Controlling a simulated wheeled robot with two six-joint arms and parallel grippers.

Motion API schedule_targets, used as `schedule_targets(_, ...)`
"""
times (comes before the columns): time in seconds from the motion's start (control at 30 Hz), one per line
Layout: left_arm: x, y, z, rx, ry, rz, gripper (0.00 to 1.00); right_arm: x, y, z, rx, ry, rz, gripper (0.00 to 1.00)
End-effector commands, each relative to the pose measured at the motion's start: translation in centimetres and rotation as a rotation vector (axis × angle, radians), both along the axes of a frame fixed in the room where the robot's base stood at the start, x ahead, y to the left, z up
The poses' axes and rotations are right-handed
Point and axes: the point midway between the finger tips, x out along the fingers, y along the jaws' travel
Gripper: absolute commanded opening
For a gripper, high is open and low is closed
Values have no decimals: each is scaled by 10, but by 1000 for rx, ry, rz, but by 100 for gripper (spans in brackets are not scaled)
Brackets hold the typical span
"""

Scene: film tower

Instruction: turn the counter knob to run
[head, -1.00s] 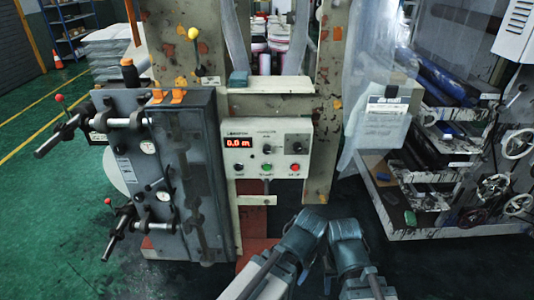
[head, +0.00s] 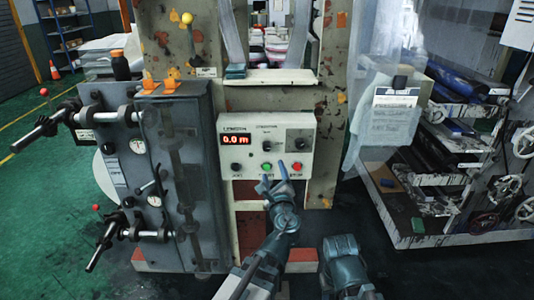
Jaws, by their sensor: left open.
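The counter box (head: 250,151) is a pale panel on the machine's frame with a red display reading 0.0 m. A dark round knob (head: 265,146) sits at its upper middle and a second, on a dark plate (head: 299,146), at its upper right. The lettering is too small to read which is the counter knob or its setting. My left gripper (head: 274,172) is open and empty, fingers pointing up at the lower edge of the box, below the knobs. I cannot tell whether it touches the box. My right arm is at lower centre; its gripper fingers do not show.
A green button (head: 266,165) and a red button (head: 297,167) are close to my left fingertips, with a small black knob (head: 236,167) to the left. A grey cabinet (head: 185,180) with bars stands left. A shelf (head: 270,77) juts out above the box.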

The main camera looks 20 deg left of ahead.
Motion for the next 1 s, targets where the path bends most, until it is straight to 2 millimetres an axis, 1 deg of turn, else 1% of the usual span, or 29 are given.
schedule_targets(0.07, 2, 1, 0, -1, 0, 1, 71, 0, 0, 1, 0, 0, 0, 50)
schedule_targets(0.17, 11, 4, 0, -3, -1, 4, 71, 0, 0, 1, 0, 0, 0, 50)
schedule_targets(0.27, 27, 11, 0, -4, -1, 5, 71, 0, 0, 0, 0, 0, 0, 50)
schedule_targets(0.5, 74, 30, 0, -5, -1, 6, 71, 0, 0, 0, 0, 0, 0, 50)
schedule_targets(0.7, 105, 43, 0, -6, 0, 5, 71, 0, 0, 0, 0, 0, 0, 50)
schedule_targets(0.83, 118, 49, 0, -6, 0, 4, 71, 0, 0, 0, 0, 0, 0, 50)
schedule_targets(1.0, 126, 53, 0, -6, 0, 4, 71, 0, 0, 0, 0, 0, 0, 50)
